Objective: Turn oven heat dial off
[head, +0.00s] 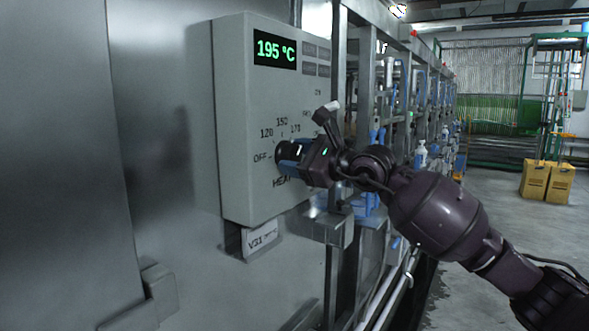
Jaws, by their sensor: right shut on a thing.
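The oven control box (231,130) is a pale grey panel on the metal wall, left of centre in the head view. Its green display (275,50) reads 195 °C. The black heat dial (284,154) sits low on the panel, with OFF, 120, 150 and 170 printed around it. A white mark on the dial shows, but its exact setting is hard to read. My right gripper (291,159) comes in from the right and is shut on the dial; my gripper and wrist hide the dial's right side and part of the HEAT label. My left gripper is not in view.
A tag reading V31 (262,238) hangs below the box. A row of metal machine frames (340,75) with bottles recedes to the right. Yellow boxes (547,181) stand on the open floor (500,190) at the far right.

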